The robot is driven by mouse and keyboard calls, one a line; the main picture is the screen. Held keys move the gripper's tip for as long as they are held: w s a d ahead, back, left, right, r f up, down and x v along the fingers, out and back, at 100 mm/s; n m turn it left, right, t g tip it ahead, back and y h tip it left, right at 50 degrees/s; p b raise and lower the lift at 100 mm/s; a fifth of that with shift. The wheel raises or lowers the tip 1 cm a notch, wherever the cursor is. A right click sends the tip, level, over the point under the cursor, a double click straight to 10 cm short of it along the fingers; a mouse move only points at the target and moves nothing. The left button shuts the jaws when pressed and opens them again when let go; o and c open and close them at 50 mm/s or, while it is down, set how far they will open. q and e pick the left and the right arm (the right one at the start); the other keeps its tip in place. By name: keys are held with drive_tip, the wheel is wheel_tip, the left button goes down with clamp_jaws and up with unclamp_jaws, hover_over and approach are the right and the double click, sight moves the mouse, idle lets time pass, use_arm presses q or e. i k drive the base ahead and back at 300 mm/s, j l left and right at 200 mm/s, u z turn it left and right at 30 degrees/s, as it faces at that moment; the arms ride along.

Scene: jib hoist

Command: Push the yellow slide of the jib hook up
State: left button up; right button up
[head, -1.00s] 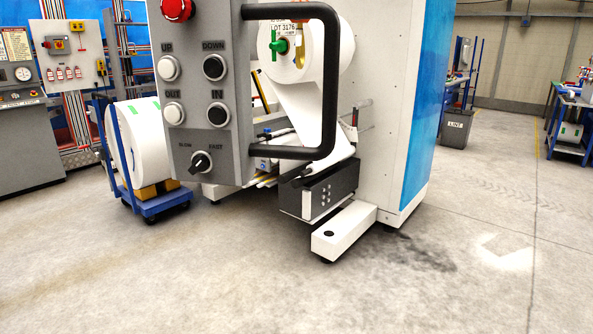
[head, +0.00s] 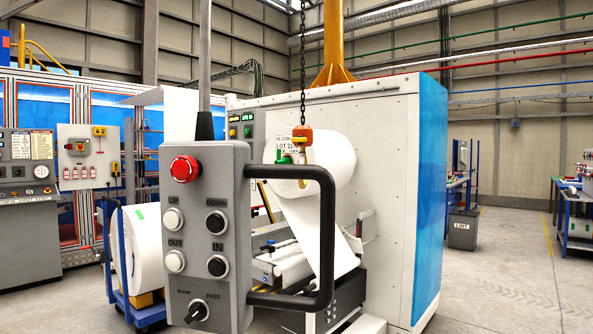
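The jib hook (head: 302,139) hangs on a dark chain (head: 302,60) in front of the white roll (head: 335,160) on the machine. Its top block is orange-red, with a yellow part below it, partly in front of the roll's tag. A green part (head: 284,157) shows at the roll's core, just left of the hook. Neither of my grippers is in view.
A grey pendant (head: 211,240) with UP, DOWN, OUT and IN buttons, a red stop knob (head: 185,169) and a black handle (head: 328,230) hangs close in front, left of the hook. A blue cart (head: 150,312) with another white roll (head: 140,250) stands left.

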sight(301, 139)
drive_tip(key=i+l, duration=0.15)
drive_tip(key=l, duration=0.2)
drive_tip(key=i+l+u, duration=0.1)
drive_tip(key=l, duration=0.3)
drive_tip(key=i+l, duration=0.15)
drive_tip(key=l, duration=0.2)
drive_tip(key=i+l, duration=0.15)
drive_tip(key=l, duration=0.25)
drive_tip(key=i+l+u, duration=0.1)
drive_tip(key=i+l, duration=0.15)
drive_tip(key=i+l+u, duration=0.1)
drive_tip(key=i+l, duration=0.15)
drive_tip(key=l, duration=0.2)
drive_tip(key=i+l+u, duration=0.25)
drive_tip(key=i, duration=0.75)
drive_tip(key=j, duration=0.1)
